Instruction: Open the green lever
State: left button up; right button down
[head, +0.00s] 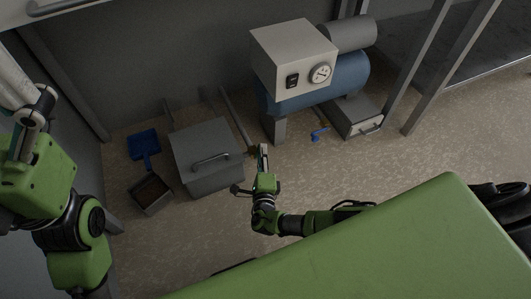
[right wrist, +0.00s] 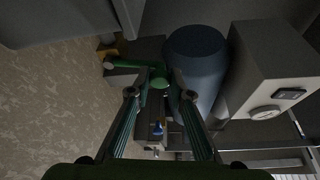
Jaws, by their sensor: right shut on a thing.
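The green lever (right wrist: 128,66) shows in the right wrist view as a dark green bar pointing left, with a rounder green part (right wrist: 158,80) at its right end. My right gripper (right wrist: 160,92) has its two fingers on either side of that rounder part and is shut on the lever. In the head view my right gripper (head: 262,150) is low near the floor, left of the compressor, and hides the lever there.
A compressor with a blue tank (head: 345,78) and cream box (head: 292,55) stands right of the gripper. A blue lever (head: 318,134) is below it. A grey box (head: 207,153), blue dustpan (head: 143,143) and dark bin (head: 151,193) are left.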

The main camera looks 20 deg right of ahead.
jog(key=shift+w+a+r+n, duration=0.1)
jog(key=shift+w+a+n, duration=0.05)
jog(key=shift+a+n, duration=0.25)
jog(key=c, duration=1.8)
grip_release()
jog(key=shift+c, duration=0.2)
jog(key=shift+d, duration=0.1)
jog(key=shift+r, duration=0.8)
jog(key=o, duration=0.9)
notch_tip(320, 180, up, 7)
jog(key=shift+w+f, duration=0.1)
jog(key=shift+f, duration=0.05)
jog(key=shift+c, duration=0.2)
jog(key=shift+d+r, duration=0.1)
jog(key=shift+r, duration=0.5)
jog(key=c, duration=0.6)
jog(key=shift+r, duration=0.3)
jog(key=shift+c, duration=1.3)
